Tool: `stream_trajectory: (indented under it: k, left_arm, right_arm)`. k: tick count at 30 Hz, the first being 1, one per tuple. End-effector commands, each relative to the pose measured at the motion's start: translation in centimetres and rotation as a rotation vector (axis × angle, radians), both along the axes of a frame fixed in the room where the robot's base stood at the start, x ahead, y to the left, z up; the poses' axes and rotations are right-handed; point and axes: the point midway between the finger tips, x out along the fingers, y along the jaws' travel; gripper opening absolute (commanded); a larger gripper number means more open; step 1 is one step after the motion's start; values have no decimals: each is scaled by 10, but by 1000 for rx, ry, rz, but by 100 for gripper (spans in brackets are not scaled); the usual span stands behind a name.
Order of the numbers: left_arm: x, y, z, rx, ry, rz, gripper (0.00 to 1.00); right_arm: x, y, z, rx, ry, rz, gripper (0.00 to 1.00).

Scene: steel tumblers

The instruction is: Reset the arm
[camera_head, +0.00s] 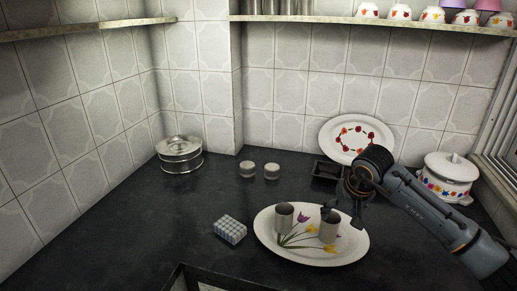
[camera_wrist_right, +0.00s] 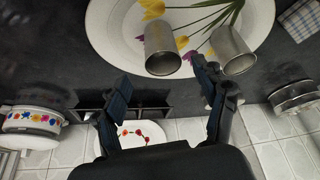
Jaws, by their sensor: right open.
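Two steel tumblers stand on the white oval platter with painted tulips (camera_head: 350,248). The left tumbler (camera_head: 284,218) and the right tumbler (camera_head: 329,228) are apart. In the right wrist view the platter (camera_wrist_right: 112,22) holds the right tumbler (camera_wrist_right: 162,52) and the left tumbler (camera_wrist_right: 232,52), in swapped order. My right gripper (camera_head: 345,212) is open and empty, close to the right tumbler; one finger overlaps its rim in the head view. The fingers also show in the right wrist view (camera_wrist_right: 161,75). I cannot tell whether a finger touches a tumbler. My left gripper is out of view.
Two small lidded jars (camera_head: 259,170), a steel pot (camera_head: 180,155), a dark tray (camera_head: 326,171), a leaning flowered plate (camera_head: 332,133) and a white pot (camera_head: 448,177) stand at the back. The counter's left is clear.

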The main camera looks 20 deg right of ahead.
Motion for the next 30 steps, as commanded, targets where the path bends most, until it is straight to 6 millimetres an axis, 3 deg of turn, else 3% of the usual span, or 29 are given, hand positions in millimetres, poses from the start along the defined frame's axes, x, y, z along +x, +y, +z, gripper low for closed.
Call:
stream_trajectory:
  k: [2,5,8,11,12,15,18,22,25,27,28,30]
  left_arm:
    - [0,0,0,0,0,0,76]
    - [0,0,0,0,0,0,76]
    - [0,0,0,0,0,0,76]
    - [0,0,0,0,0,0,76]
    - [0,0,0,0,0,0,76]
    - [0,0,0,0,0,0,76]
    - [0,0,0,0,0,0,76]
    - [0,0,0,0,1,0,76]
    - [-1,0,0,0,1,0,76]
    - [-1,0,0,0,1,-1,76]
    - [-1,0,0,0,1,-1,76]
    - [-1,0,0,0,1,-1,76]
  right_arm:
    - [1,6,-2,20,-4,2,71]
    - [2,35,-10,123,-24,7,71]
    - [1,93,-19,344,-52,-4,71]
    - [-8,168,-17,681,-50,-59,71]
    - [-13,198,-9,836,-36,-95,71]
    - [-30,260,22,1252,50,-233,71]
    - [-42,293,63,1662,194,-420,71]
    - [-47,294,110,2160,459,-733,71]
    - [-43,268,129,2510,711,-1020,71]
    - [-38,241,127,2731,908,-1246,71]
    - [-37,228,122,-2581,-913,1235,71]
    - [-37,198,102,-2219,-892,1183,71]
